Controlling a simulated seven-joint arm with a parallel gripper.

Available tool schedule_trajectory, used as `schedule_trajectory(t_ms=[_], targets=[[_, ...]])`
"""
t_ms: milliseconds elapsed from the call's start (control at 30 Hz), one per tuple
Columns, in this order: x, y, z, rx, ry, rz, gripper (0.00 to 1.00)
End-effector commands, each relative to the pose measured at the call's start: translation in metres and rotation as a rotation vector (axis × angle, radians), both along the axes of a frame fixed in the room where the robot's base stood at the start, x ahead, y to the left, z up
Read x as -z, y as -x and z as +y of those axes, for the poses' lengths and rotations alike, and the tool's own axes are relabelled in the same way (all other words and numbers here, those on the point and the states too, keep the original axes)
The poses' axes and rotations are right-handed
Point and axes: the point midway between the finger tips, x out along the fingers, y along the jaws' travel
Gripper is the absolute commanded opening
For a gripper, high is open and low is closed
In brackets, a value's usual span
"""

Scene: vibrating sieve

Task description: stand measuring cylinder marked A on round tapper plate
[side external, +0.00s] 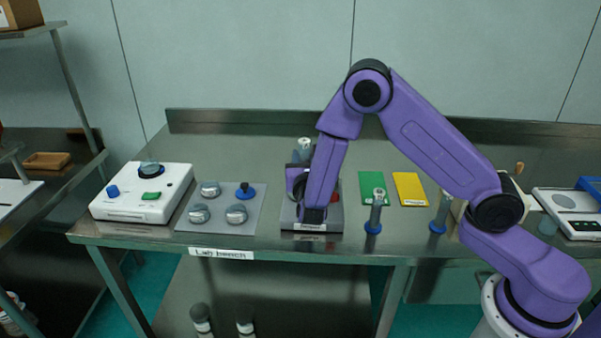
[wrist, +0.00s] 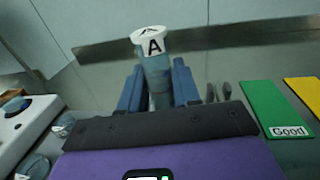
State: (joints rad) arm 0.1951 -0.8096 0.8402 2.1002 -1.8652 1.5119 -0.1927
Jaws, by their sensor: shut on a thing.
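The measuring cylinder marked A (wrist: 156,66) stands between the two blue fingers of my gripper (wrist: 158,88), which is shut on it. Its white top with the letter A faces the wrist camera. In the side view the cylinder's top (side external: 304,144) shows behind my forearm, above a grey device (side external: 287,219); my arm hides most of it and the fingers. Whether its foot touches anything is hidden. Whether this is the round tapper plate I cannot tell.
A white box (side external: 132,207) with a blue knob, a green button and a dark round top stands left. A grey mat (side external: 216,223) holds several metal pieces. Two more cylinders (side external: 376,210) (side external: 440,212) stand right, near green (side external: 372,181) and yellow (side external: 409,189) cards.

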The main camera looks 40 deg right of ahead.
Motion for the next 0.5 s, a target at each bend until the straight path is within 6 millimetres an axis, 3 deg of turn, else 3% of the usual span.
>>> schedule_trajectory(t_ms=[233,500], targets=[[0.013,-0.011,0.001,0.0,0.001,-0.001,0.0],[0.043,-0.013,0.001,-0.001,0.001,0.0,0.0]])
